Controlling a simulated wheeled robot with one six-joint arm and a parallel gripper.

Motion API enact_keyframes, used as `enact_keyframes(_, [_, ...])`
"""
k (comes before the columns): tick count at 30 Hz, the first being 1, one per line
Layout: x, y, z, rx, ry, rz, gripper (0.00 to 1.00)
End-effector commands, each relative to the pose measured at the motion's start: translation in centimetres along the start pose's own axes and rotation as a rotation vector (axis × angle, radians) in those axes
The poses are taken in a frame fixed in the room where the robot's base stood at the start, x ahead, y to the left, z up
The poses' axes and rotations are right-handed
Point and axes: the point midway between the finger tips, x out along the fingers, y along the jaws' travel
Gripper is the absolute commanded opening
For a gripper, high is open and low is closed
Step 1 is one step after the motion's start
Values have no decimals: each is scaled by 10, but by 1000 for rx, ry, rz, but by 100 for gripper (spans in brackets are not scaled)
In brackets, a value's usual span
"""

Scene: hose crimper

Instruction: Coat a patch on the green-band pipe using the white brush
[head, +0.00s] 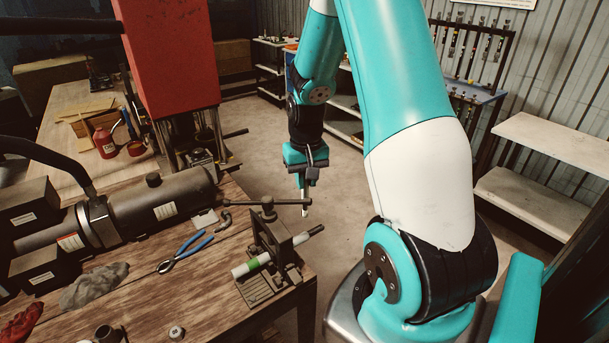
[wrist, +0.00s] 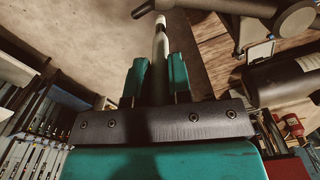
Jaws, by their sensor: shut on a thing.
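The green-band pipe (head: 240,270) lies at a slant in a vise (head: 270,240) at the right corner of the workbench. It is pale, with a green band near its lower left end and a dark upper right end. My gripper (head: 305,178) is beyond the bench edge, above and behind the pipe. It is shut on the white brush (head: 304,208), which hangs tip down, clear of the pipe. In the wrist view the brush (wrist: 160,45) extends from between the teal fingers (wrist: 157,80). The pipe's band is not clear in the wrist view.
The vise's bar handle (head: 285,202) sticks out close to the brush. Blue pliers (head: 185,252), a grey rag (head: 94,286) and a large dark cylinder (head: 165,200) lie on the bench. A red press column (head: 170,55) stands behind. Floor beyond the bench is clear.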

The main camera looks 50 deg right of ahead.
Motion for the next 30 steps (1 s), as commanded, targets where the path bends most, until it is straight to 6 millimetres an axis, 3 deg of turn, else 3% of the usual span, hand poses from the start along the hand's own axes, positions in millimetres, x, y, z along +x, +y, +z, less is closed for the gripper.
enact_keyframes(18, [63,9,-1,15,-1,0,0])
enact_keyframes(20, [54,13,-4,12,2,0,0])
enact_keyframes(30, [61,29,-18,-4,-1,0,0])
